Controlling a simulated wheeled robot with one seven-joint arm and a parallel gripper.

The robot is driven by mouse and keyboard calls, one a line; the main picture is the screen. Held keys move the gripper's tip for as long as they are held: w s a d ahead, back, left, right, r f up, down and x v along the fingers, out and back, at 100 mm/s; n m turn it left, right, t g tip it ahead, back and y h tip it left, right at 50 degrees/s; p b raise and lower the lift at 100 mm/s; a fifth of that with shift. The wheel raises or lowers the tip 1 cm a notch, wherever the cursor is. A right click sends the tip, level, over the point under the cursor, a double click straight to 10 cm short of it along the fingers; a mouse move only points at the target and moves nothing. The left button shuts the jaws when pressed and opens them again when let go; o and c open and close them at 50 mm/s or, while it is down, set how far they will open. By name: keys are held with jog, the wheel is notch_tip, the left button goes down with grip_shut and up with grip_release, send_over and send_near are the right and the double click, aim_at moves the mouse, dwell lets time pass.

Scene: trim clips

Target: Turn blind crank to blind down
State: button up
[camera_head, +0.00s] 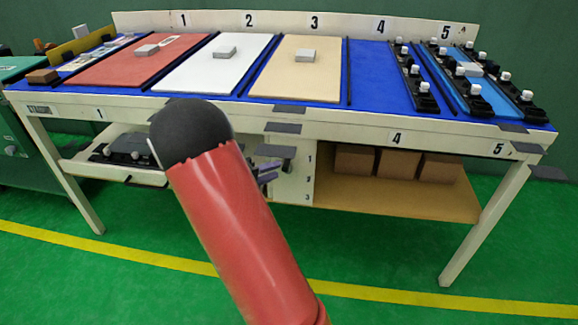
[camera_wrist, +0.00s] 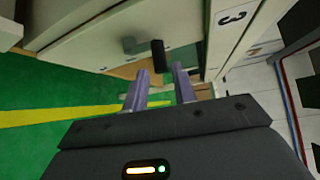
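I cannot make out a blind or a blind crank in either view. In the head view my gripper (camera_head: 268,173) is mostly hidden behind my red arm, low in front of the numbered drawer unit (camera_head: 293,185) under the workbench.
The workbench (camera_head: 330,122) carries red, white and tan panels and black clip racks (camera_head: 415,75) on the right. Cardboard boxes (camera_head: 398,163) sit on the shelf (camera_head: 375,196) below. A tray (camera_head: 80,163) stands out at left. Green floor in front is clear.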

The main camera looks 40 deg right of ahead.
jog(key=d, duration=0.4)
jog(key=d+f, duration=0.1)
jog(key=d, duration=0.2)
jog(key=shift+s, duration=0.3)
grip_shut()
